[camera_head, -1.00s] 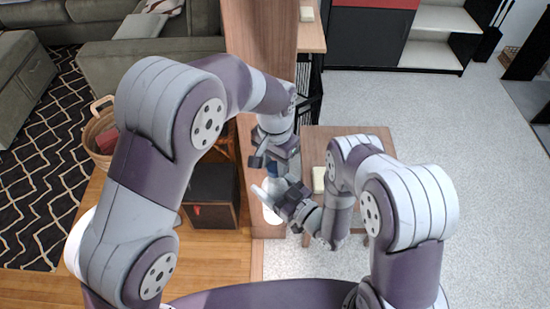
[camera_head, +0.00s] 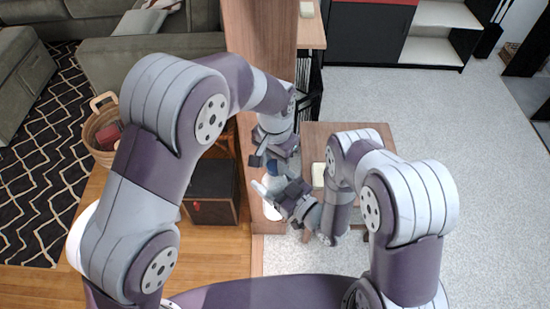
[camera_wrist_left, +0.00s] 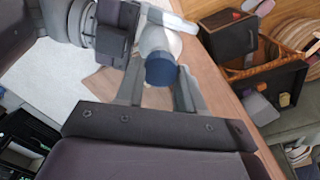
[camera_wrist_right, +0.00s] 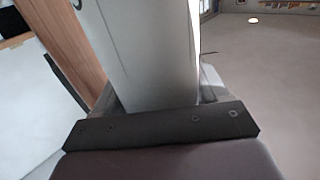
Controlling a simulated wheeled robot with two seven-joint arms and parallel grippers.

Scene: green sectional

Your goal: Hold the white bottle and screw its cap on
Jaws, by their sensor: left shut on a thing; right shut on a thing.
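The white bottle (camera_head: 271,212) is partly hidden by my right gripper in the head view. It also shows in the left wrist view (camera_wrist_left: 160,40), and its white side fills the middle of the right wrist view (camera_wrist_right: 150,50). My right gripper (camera_head: 277,190) is shut on the bottle's body. The dark blue cap (camera_wrist_left: 160,70) is at the bottle's end, in line with it. My left gripper (camera_wrist_left: 160,88) is shut on the cap, with a finger on either side. Whether the cap is seated on the threads cannot be seen.
A narrow wooden surface (camera_head: 262,50) runs beneath the hands. A small wooden table (camera_head: 347,133) with a pale block (camera_head: 318,176) stands close to the right. A dark box (camera_head: 212,192) and a wicker basket (camera_head: 100,132) are at the left.

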